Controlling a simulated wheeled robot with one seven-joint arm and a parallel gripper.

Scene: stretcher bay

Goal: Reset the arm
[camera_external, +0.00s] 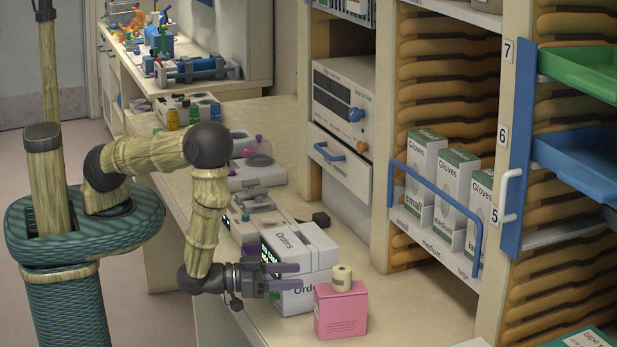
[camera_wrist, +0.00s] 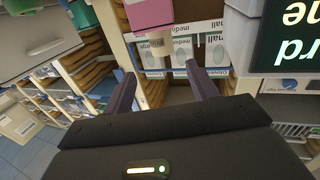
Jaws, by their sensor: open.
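My arm is bent over the front edge of the counter. My gripper (camera_external: 296,276) is open and points right, in front of the white boxes marked Orders (camera_external: 303,244) and left of the pink box (camera_external: 341,312). Its two purple-grey fingers look empty in the wrist view (camera_wrist: 161,72). A small cream roll (camera_external: 342,276) stands on top of the pink box, to the right of the fingertips. The pink box also shows at the top of the wrist view (camera_wrist: 148,14). I cannot tell whether the gripper touches the Orders boxes.
The counter (camera_external: 390,290) has bare room right of the pink box. Glove boxes (camera_external: 452,198) stand on a shelf behind a blue rail (camera_external: 437,192). Blue (camera_external: 585,163) and green trays (camera_external: 590,70) jut out at the right. Several devices line the counter behind my arm.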

